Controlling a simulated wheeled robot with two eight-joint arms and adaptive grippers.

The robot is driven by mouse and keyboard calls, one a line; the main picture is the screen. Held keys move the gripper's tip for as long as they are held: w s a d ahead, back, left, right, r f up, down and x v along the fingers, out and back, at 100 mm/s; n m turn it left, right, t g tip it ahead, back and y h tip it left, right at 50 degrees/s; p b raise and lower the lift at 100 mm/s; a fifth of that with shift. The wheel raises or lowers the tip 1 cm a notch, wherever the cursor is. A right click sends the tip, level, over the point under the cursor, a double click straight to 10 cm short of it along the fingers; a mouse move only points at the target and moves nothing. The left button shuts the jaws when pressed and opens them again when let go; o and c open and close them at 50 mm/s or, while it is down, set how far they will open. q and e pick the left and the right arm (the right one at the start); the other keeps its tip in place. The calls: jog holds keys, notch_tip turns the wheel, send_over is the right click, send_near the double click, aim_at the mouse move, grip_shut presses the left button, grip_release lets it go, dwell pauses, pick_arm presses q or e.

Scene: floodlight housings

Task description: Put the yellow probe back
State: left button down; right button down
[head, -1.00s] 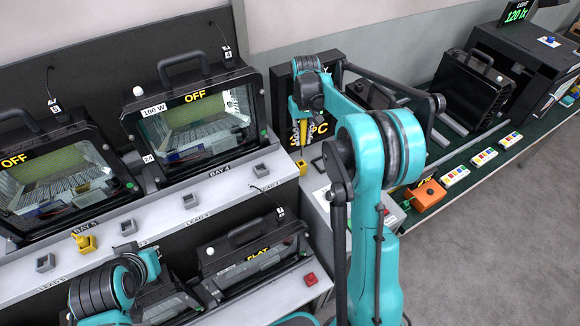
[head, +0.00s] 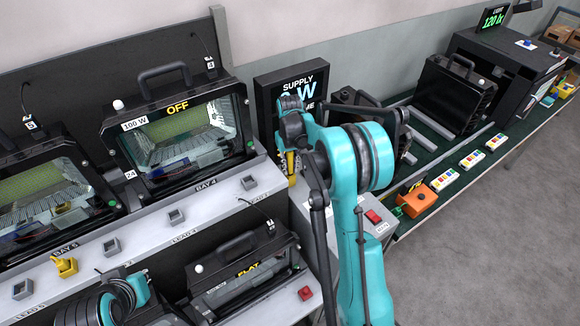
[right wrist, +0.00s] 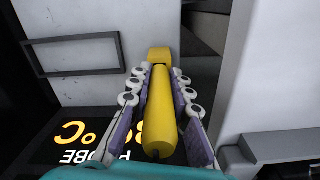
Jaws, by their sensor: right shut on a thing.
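The yellow probe (right wrist: 160,110) lies lengthwise between the pads of my right gripper (right wrist: 161,76), which is shut on it. A yellow block (right wrist: 160,54) shows at its far end; I cannot tell if it is part of the probe. In the head view the probe (head: 291,163) is a small yellow strip beside the supply panel (head: 270,92), partly hidden by my right arm. The probe's resting place cannot be made out. My left arm shows at the lower left of the head view, but its gripper does not show.
Floodlight housings stand in bays, one marked OFF (head: 182,135). A grey box with a red button (head: 374,216) and an orange box (head: 418,198) stand to the right. In the wrist view, pale walls (right wrist: 275,80) flank a dark gap.

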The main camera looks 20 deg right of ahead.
jog(key=c, duration=1.4)
grip_release()
jog(key=shift+f, duration=0.15)
